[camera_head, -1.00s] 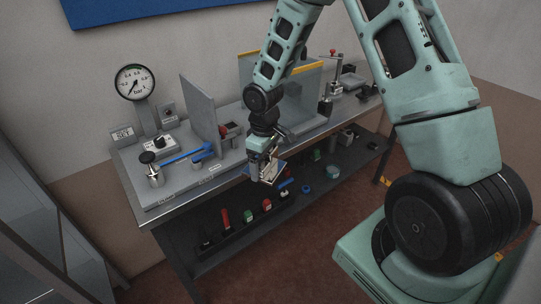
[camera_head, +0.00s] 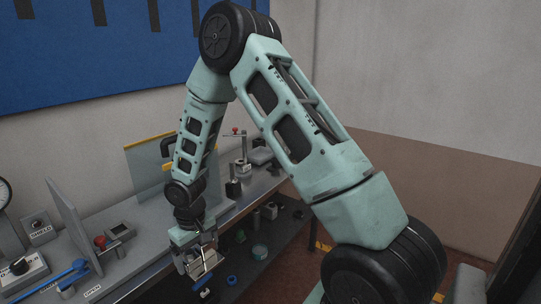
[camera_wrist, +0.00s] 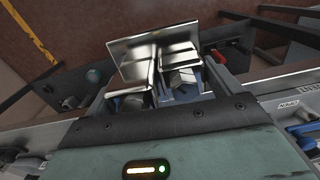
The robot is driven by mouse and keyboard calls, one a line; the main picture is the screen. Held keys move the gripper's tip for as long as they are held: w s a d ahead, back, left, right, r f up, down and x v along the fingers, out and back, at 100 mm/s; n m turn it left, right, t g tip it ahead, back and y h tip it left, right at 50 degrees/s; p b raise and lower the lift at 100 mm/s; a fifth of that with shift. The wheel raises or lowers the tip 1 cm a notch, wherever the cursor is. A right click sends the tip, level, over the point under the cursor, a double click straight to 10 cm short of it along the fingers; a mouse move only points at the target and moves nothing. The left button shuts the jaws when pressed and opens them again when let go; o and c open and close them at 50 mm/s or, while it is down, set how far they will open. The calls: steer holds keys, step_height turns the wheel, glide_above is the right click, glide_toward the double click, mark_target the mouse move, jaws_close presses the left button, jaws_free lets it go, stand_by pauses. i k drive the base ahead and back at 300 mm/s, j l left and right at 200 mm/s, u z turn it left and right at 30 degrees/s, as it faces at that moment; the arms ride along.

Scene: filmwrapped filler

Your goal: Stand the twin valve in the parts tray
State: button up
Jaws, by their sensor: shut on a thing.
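My gripper (camera_head: 199,258) hangs at the front edge of the bench, pointing down. It is shut on a shiny, pale, plate-like thing (camera_wrist: 150,42), which spans both fingers in the wrist view. Its pale lower part also shows under the gripper in the head view (camera_head: 208,263). The fingers hide part of it, so I cannot tell for sure whether it is the twin valve. I cannot pick out the parts tray with certainty in either view.
The grey bench (camera_head: 150,262) carries an upright grey panel (camera_head: 75,226), a clear screen with a yellow top edge (camera_head: 150,165), a box with a red knob (camera_head: 101,243) and a blue-handled part (camera_head: 63,275). A lower shelf (camera_head: 262,262) holds several small parts, including a teal one (camera_head: 260,251).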

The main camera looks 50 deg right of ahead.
mark_target(259, 158)
steer(key=l, duration=1)
steer(key=i+l, duration=0.1)
steer(key=l, duration=0.85)
steer(key=z, duration=0.05)
